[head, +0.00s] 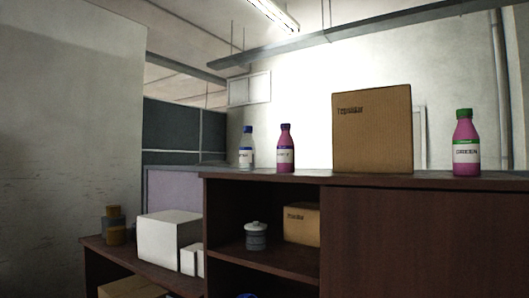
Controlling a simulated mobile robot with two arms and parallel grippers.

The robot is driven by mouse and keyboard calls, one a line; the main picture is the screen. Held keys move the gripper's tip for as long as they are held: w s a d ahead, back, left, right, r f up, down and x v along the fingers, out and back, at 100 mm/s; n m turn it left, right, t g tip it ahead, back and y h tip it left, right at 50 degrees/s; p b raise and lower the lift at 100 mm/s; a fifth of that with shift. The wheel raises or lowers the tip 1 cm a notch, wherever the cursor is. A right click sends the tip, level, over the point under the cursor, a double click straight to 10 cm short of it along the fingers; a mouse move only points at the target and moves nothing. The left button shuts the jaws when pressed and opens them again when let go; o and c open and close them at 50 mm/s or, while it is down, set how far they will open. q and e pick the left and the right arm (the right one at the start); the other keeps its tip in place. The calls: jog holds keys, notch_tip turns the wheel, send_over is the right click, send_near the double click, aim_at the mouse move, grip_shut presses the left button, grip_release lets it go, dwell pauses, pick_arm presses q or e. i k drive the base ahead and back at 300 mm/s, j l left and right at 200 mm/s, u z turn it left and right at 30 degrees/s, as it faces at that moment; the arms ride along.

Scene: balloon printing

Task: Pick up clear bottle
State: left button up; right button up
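The clear bottle (246,148) stands upright on top of the dark brown cabinet (420,182), near its left end. Neither of my grippers is in the head view.
A large cardboard box (372,129) and a pink bottle with a green cap (464,143) stand farther right on the cabinet top. An open shelf below holds a grey jar (256,236) and a small box (302,223). White boxes (170,239) sit on a lower surface at left.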

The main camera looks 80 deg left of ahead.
aim_at(247, 147)
jog(key=u, duration=2.85)
